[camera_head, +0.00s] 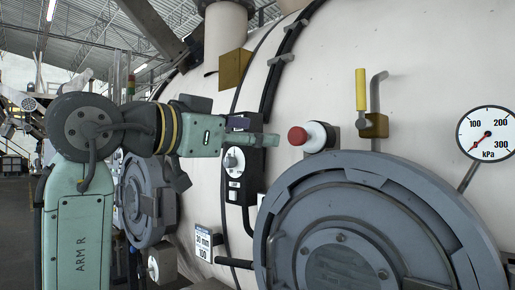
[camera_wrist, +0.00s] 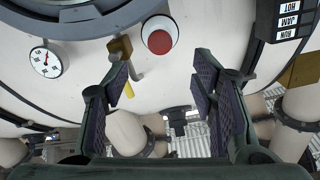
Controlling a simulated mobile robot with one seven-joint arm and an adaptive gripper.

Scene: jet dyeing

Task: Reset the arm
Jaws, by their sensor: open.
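My arm (camera_head: 120,130) is raised and bent at the left of the head view, with its forearm reaching right. My gripper (camera_head: 262,134) points toward the red button and is apart from it. In the wrist view my gripper (camera_wrist: 160,82) is open, with nothing between its dark ridged pads. The red button (camera_head: 298,136) sits on a white round housing on the vessel wall. It also shows at the top of the wrist view (camera_wrist: 159,41), beyond the fingertips.
The big pale vessel (camera_head: 420,50) fills the right side. A round grey hatch (camera_head: 345,170) juts out below the button. A yellow-handled valve (camera_head: 361,90) and a pressure gauge (camera_head: 486,134) are to the right. A dark control box (camera_head: 235,180) stands behind my gripper.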

